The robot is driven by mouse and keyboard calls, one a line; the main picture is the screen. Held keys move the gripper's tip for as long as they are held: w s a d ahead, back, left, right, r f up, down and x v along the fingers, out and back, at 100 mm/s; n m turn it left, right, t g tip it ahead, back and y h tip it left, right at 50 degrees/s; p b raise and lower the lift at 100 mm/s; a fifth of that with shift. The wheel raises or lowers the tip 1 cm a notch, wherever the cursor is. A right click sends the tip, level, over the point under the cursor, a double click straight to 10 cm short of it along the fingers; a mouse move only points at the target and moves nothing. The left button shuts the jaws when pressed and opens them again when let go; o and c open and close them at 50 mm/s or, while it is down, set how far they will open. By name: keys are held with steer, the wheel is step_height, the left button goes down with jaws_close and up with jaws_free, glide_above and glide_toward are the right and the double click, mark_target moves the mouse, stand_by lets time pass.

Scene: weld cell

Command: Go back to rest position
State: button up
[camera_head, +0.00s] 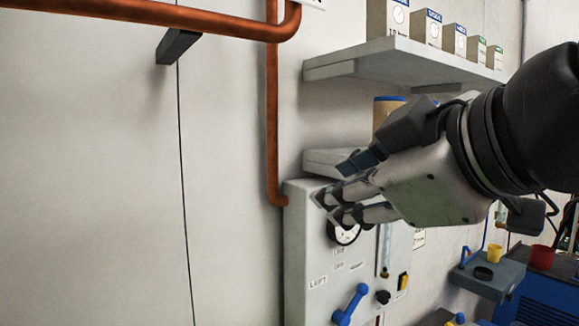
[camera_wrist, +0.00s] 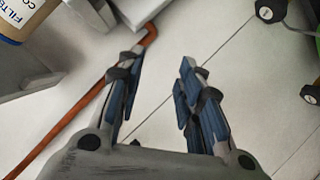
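My gripper (camera_head: 335,205) is in front of the wall panel in the head view, pointing left. In the wrist view my gripper (camera_wrist: 155,75) shows two blue-padded fingers spread apart with only wall between them. It is open and empty. The grey control panel (camera_head: 298,250) is partly hidden behind my gripper.
A copper pipe (camera_head: 272,120) runs down the wall beside the panel. A shelf (camera_head: 400,62) with several small boxes is above. A cylindrical container (camera_head: 384,112) stands behind my gripper. A grey tray (camera_head: 490,275) with cups is at lower right.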

steer(key=s+d+f+m+g+h, duration=0.1)
steer(key=s+f+m, duration=0.3)
steer(key=f, duration=0.8)
steer(key=s+d+f+m+g+h, duration=0.2)
steer(key=s+d+f+m+g, duration=0.2)
steer(key=f, duration=0.8)
steer(key=s+d+f+m+g+h, duration=0.2)
steer(key=s+f+m, duration=0.2)
steer(key=f, duration=0.9)
steer(key=shift+s+d+g, duration=0.15)
steer(key=shift+d+g, duration=0.05)
steer(key=shift+g, duration=0.2)
steer(key=shift+f, duration=0.1)
